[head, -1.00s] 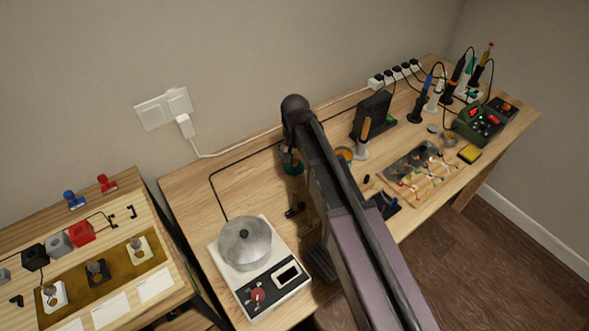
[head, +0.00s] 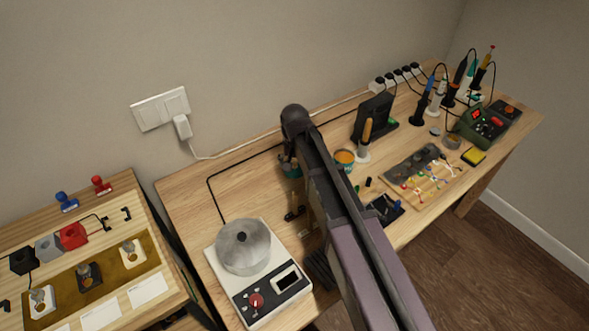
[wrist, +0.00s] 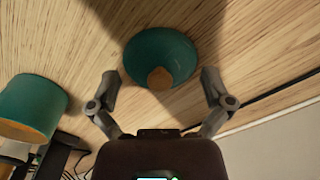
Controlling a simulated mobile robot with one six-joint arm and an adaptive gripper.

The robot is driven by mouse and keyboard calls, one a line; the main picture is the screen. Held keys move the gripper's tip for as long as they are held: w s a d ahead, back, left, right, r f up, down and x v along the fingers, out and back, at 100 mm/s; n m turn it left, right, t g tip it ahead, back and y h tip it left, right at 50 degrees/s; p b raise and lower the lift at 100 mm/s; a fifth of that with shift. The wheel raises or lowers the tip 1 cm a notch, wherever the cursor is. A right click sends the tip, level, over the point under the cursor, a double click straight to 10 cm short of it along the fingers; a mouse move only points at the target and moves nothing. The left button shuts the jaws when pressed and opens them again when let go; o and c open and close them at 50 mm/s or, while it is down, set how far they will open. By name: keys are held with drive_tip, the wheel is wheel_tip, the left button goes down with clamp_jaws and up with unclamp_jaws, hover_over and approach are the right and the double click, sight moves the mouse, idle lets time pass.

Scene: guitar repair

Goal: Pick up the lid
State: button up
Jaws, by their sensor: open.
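A round teal piece with a tan knob-like middle (wrist: 176,45) lies on the wooden bench in the wrist view and looks like the lid. In the head view my arm hides most of the gripper. A teal tin with an orange top (head: 344,160) stands to the right; a teal tin also shows at left in the wrist view (wrist: 30,105).
A metal pot (head: 243,247) sits on a white hot plate (head: 266,309) at the bench's left end. A soldering tool in a stand (head: 365,140), a black box (head: 374,116) and a wired circuit board (head: 432,178) stand to the right. Bare bench (head: 195,195) lies at the left.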

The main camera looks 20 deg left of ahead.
drive_tip(key=c, duration=1)
drive_tip(key=shift+o, duration=0.2)
drive_tip(key=shift+r, duration=0.15)
drive_tip(key=shift+r+p, duration=0.4)
drive_tip(key=shift+p, duration=0.15)
clamp_jaws()
wheel_tip(320, 180, up, 9)
drive_tip(key=p, duration=0.9)
wheel_tip(320, 180, up, 20)
drive_tip(key=p, duration=2)
hover_over(295, 164)
drive_tip(key=shift+s+f, duration=0.1)
drive_tip(key=shift+s, duration=0.1)
